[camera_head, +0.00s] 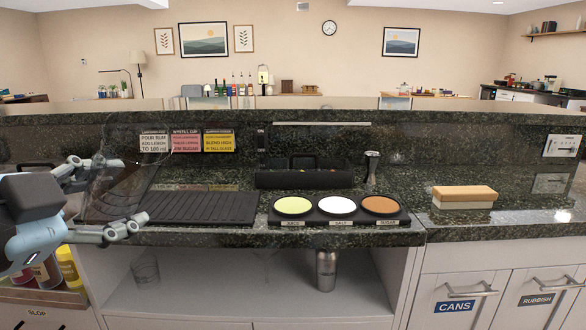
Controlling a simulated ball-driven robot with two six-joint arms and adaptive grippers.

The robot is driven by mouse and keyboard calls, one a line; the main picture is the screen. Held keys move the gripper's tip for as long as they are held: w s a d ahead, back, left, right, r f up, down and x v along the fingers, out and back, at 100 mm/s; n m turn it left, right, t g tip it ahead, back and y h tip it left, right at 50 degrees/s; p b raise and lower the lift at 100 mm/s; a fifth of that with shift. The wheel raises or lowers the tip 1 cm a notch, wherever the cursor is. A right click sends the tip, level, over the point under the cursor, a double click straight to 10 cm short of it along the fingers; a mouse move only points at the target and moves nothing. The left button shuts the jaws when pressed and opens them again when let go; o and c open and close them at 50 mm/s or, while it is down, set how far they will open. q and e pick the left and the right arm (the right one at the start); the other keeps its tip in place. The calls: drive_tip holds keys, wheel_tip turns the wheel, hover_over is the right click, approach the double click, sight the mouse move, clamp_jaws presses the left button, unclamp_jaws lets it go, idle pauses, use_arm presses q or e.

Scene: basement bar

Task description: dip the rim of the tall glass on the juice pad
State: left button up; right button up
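The juice pad (293,206) is the pale green round pad at the left of a black three-pad tray (338,217) on the counter. My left gripper (108,198) is at the left, above the counter's front edge and left of the tray. Its fingers are apart, one on each side of a faint, clear, tilted shape that looks like the tall glass (118,184). The glass's outline is hard to make out against the dark stone, and its rim is unclear. It is well apart from the juice pad. My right gripper is not in view.
The white salt pad (337,205) and a brown pad (380,205) share the tray. A ribbed black mat (205,207) lies between my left gripper and the tray. A wooden-topped block (464,197) stands at right. Glasses (145,269) and a metal shaker (326,270) are on the shelf below.

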use_arm(q)
drive_tip(key=shift+m+t+y+b, duration=0.3)
drive_tip(key=shift+m+t+y, duration=0.25)
drive_tip(key=shift+m, duration=0.45)
drive_tip(key=m+t+b, duration=0.1)
drive_tip(key=m+b, duration=0.1)
drive_tip(key=m, duration=0.1)
drive_tip(key=shift+r+m+t, duration=0.15)
drive_tip(key=shift+m+t, duration=0.15)
drive_tip(key=shift+t, duration=0.05)
drive_tip(key=shift+r+m+t+y+b, duration=0.25)
drive_tip(key=shift+m+t+b, duration=0.15)
drive_tip(key=shift+m, duration=0.4)
drive_tip(key=shift+r, duration=0.1)
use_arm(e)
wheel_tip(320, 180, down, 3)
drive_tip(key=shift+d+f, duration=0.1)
